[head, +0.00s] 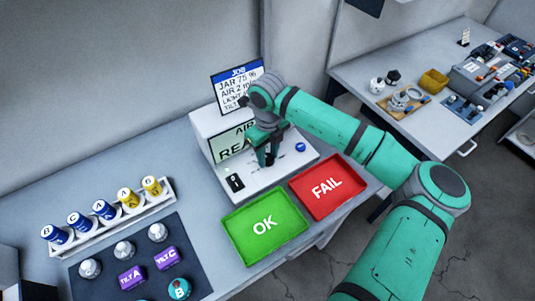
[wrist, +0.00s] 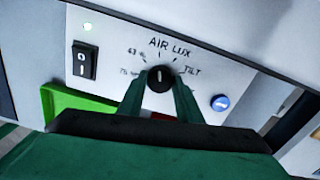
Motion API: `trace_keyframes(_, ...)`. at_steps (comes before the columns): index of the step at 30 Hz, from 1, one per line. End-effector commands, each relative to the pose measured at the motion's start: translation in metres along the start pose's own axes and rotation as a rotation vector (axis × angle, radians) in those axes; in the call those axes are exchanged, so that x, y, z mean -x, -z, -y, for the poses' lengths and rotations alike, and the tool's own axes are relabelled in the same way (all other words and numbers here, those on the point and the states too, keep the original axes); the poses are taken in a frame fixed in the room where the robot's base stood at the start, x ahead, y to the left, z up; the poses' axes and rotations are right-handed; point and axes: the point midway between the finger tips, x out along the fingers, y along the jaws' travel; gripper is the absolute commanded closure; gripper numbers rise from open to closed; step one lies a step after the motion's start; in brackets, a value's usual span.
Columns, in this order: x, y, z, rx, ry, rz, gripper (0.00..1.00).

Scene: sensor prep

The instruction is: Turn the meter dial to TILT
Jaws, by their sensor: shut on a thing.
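The meter (head: 262,186) is a white box with a sloped panel, and it stands on the left bench. Its screen (head: 222,149) shows "AIR" and part of a second line; my gripper covers the rest. In the wrist view the round black dial (wrist: 160,78) sits mid-panel, with AIR and LUX printed above it and TILT to its upper right. A short white mark on the dial points roughly up, toward the AIR side. My gripper (head: 268,157) is shut on the dial, one green finger on each side. The dial is hidden in the head view.
A black rocker switch (wrist: 85,61) and a blue button (wrist: 220,102) flank the dial. A green OK tray (head: 240,246) and red FAIL tray (head: 305,202) lie before the meter. A job card (head: 240,82) stands behind. Jars in a rack (head: 82,240) are at left.

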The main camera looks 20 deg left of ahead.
Motion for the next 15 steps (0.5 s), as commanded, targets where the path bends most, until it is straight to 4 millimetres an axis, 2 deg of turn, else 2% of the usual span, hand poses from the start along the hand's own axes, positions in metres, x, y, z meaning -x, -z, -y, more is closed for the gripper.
trace_keyframes(8,0.0004,-0.0001,0.0002,-0.075,0.001,0.0,0.91)
trace_keyframes(15,0.0009,-0.0006,0.0007,-0.248,0.003,0.001,0.9)
